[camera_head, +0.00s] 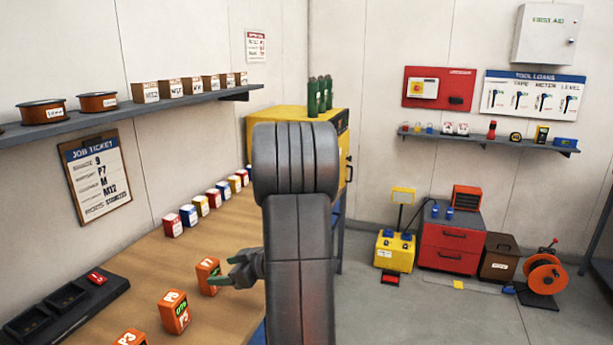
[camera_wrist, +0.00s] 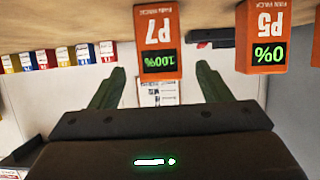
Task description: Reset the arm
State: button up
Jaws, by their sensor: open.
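My gripper (camera_head: 231,275) is in the head view at the end of my grey arm, over the right edge of the wooden bench. Its green fingers are apart and hold nothing. An orange box labelled P7 (camera_head: 207,270) stands upright on the bench just left of the fingertips. The wrist view, upside down, shows the P7 box (camera_wrist: 158,38) reading 100%, lined up between the two fingers of my gripper (camera_wrist: 160,82). I cannot tell whether a finger touches it. My arm hides part of the bench and the yellow cabinet (camera_head: 280,113).
Orange boxes P5 (camera_head: 174,312) and P3 (camera_head: 130,338) stand nearer on the bench (camera_head: 150,262). A dark charger dock (camera_head: 65,305) is at left. Several small coloured boxes (camera_head: 188,215) line the back. A shelf (camera_head: 130,112) is above.

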aim_at(210, 263)
jog(key=x, duration=0.6)
jog(key=shift+a, duration=0.15)
jog(key=shift+w+a+r, duration=0.1)
jog(key=shift+w+r, duration=0.05)
jog(key=shift+r, duration=1.15)
jog(key=shift+f, duration=0.1)
